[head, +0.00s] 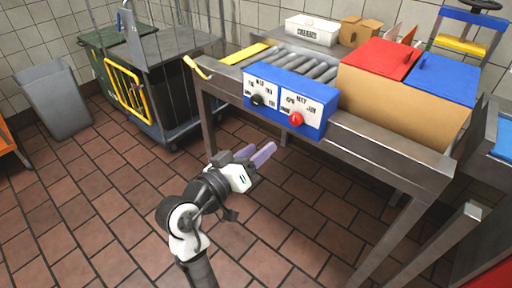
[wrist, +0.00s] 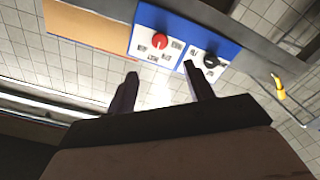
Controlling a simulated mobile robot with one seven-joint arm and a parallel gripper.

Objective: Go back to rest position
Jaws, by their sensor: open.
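My gripper (head: 259,154) is open and empty. In the head view my arm reaches up from the bottom, and the gripper hangs over the brown tiled floor, in front of the metal table. In the wrist view its two dark fingers (wrist: 162,90) stand apart with nothing between them. The blue control box (head: 290,100) with a black knob and a red button is fixed to the table's front edge. It also shows upside down in the wrist view (wrist: 228,48), beyond the fingertips.
The metal roller table (head: 400,150) carries cardboard boxes with a red lid (head: 382,58) and a blue lid (head: 442,78). A white box (head: 312,30) stands behind. A grey bin (head: 55,98) and a wheeled cart (head: 172,120) stand at left. The floor around my arm is clear.

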